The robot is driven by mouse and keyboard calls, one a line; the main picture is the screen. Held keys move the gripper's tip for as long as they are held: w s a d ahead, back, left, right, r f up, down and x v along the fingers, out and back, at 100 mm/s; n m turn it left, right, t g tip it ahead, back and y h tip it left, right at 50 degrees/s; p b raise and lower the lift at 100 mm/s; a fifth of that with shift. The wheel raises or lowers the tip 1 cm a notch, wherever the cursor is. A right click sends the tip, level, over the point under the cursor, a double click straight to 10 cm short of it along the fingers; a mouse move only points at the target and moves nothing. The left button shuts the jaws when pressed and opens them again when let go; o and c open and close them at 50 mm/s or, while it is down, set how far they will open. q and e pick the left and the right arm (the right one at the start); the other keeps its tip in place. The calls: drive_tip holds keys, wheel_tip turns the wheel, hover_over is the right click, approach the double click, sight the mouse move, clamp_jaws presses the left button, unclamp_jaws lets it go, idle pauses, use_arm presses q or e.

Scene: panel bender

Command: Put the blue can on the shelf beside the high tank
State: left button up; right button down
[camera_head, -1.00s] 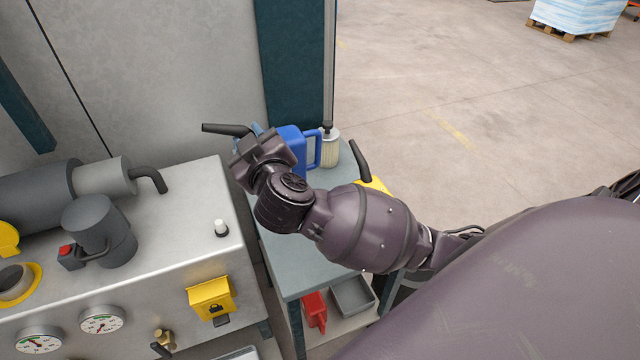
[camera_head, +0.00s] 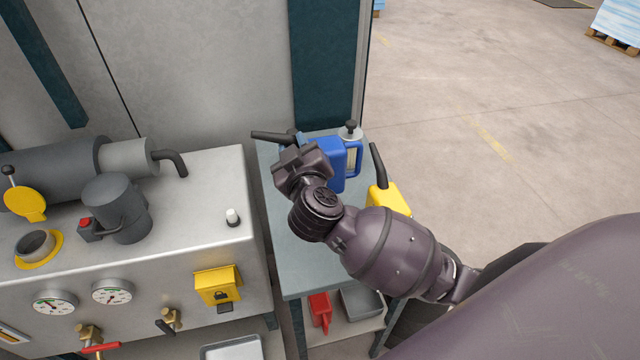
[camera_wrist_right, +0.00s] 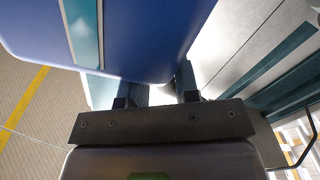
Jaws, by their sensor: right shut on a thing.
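The blue can (camera_head: 330,165), with its handle on the right, is at the far end of the teal shelf unit's top (camera_head: 285,245). My right gripper (camera_head: 301,163) is shut on it; in the right wrist view the gripper (camera_wrist_right: 155,97) meets the can (camera_wrist_right: 150,35) at its near edge. My wrist hides part of the can, and I cannot tell whether its base touches the top. The grey tank unit (camera_head: 190,215), with gauges on its front, stands left of the shelf unit. My left gripper is not in view.
A white canister with a dark cap (camera_head: 351,132) stands behind the blue can. A yellow can (camera_head: 388,198) with a black spout stands on the right. A red item (camera_head: 319,310) and a grey tray (camera_head: 361,300) are on the lower shelf. The near part of the top is clear.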

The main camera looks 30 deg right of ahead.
wheel_tip(320, 180, down, 9)
drive_tip(key=shift+f+b, duration=0.1)
drive_tip(key=shift+b, duration=1)
drive_tip(key=d, duration=0.2)
drive_tip(key=s+d, duration=0.1)
drive_tip(key=d, duration=0.1)
drive_tip(key=shift+f+b, duration=0.35)
drive_tip(key=shift+f, duration=0.3)
drive_tip(key=shift+a+r, duration=0.1)
drive_tip(key=c, duration=0.8)
unclamp_jaws()
drive_tip(key=shift+c, duration=0.2)
